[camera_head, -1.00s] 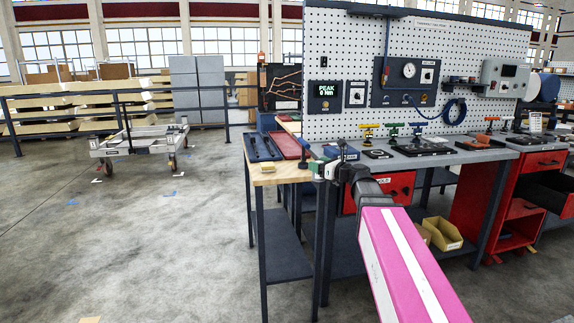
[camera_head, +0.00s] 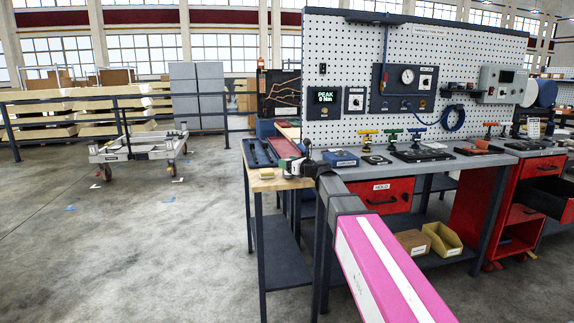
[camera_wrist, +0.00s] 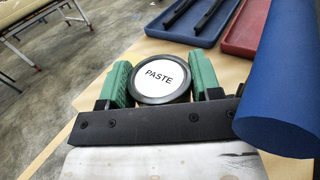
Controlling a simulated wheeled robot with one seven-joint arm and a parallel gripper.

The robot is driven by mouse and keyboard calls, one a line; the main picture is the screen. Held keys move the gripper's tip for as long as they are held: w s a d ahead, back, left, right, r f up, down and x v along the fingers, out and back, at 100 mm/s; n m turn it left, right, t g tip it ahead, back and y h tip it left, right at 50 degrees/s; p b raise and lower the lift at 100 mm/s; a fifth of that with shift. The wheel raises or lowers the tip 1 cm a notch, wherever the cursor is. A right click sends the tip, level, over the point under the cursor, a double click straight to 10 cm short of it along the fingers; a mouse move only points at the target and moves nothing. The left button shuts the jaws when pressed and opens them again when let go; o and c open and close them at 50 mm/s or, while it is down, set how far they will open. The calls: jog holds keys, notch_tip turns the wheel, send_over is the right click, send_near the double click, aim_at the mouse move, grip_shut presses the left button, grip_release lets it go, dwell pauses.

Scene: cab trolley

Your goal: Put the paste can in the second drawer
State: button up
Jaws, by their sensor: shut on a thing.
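The paste can shows in the wrist view as a round white lid (camera_wrist: 160,76) marked PASTE with a dark rim. My gripper (camera_wrist: 161,82) is shut on it, with one green finger pad against each side. In the head view my gripper (camera_head: 296,166) is over the right part of a wooden-topped table; the can is too small there to make out clearly. A red drawer (camera_head: 376,197) marked HOLD is shut under the grey bench. A red cabinet (camera_head: 480,205) at the right has a pulled-out drawer (camera_head: 554,196) with a dark inside. I cannot tell which is the second drawer.
A dark blue tray (camera_wrist: 206,17) and a red tray (camera_wrist: 247,28) lie on the wooden top. A blue cylinder (camera_wrist: 282,85) is close at the right of the wrist view.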

jog(key=shift+w+a+f, duration=0.15)
jog(key=shift+w+a, duration=0.2)
jog(key=shift+a, duration=0.05)
jog(key=shift+s+d+f, duration=0.1)
jog(key=shift+f, duration=0.05)
jog(key=o, duration=0.6)
jog(key=shift+f, duration=0.2)
jog(key=o, duration=0.4)
jog(key=shift+r, duration=0.15)
